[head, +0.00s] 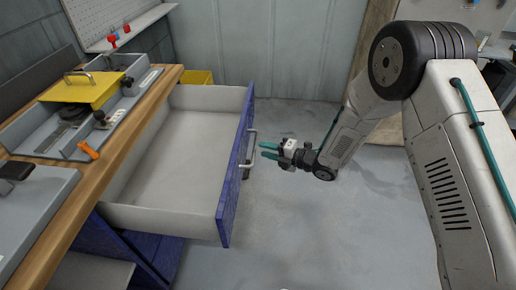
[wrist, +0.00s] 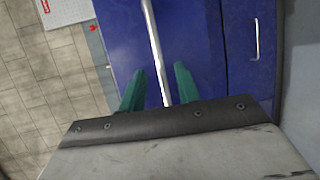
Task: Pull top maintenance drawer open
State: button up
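The top drawer (head: 160,157) has a blue front and pale inside. It stands pulled far out from the wooden-topped bench and looks empty. Its metal bar handle (head: 249,150) is on the outer face of the front. My gripper (head: 262,151) is just to the right of the handle, its green fingers pointing at it. In the wrist view the handle (wrist: 152,40) runs between the two green fingers (wrist: 160,88), with a gap on each side. The fingers are apart and not closed on the bar. Whether the fingertips reach past the bar is unclear.
The bench top (head: 120,140) carries a yellow-covered machine (head: 80,90) and an orange-handled tool (head: 88,149). A yellow bin (head: 197,77) stands behind the drawer. Another handle (wrist: 256,40) shows on a blue panel in the wrist view.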

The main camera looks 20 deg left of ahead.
jog(key=v, duration=0.2)
jog(key=shift+d+r, duration=0.1)
jog(key=shift+d, duration=0.25)
